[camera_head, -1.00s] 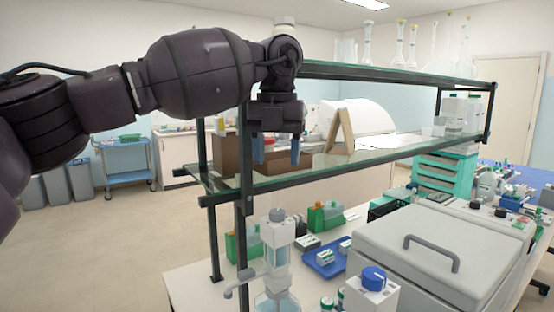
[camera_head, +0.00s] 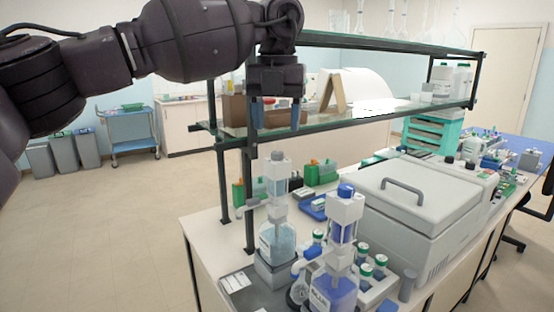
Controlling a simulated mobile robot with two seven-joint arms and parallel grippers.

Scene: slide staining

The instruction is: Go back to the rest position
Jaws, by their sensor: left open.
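My left arm comes in from the left across the top of the head view. My left gripper (camera_head: 282,115) points down with its blue-tipped fingers apart and nothing between them. It shows in front of the glass shelf (camera_head: 345,121) of the bench rack, near the rack's left end. Its exact distance from the shelf cannot be told. My right gripper is not in view.
The lab bench (camera_head: 205,229) carries dispenser bottles (camera_head: 278,240) and (camera_head: 335,285), a large grey lidded machine (camera_head: 425,200) and green-capped bottles (camera_head: 364,271). A brown box (camera_head: 235,110) and a wooden stand (camera_head: 332,92) sit on the shelf. Open floor (camera_head: 100,240) lies at left.

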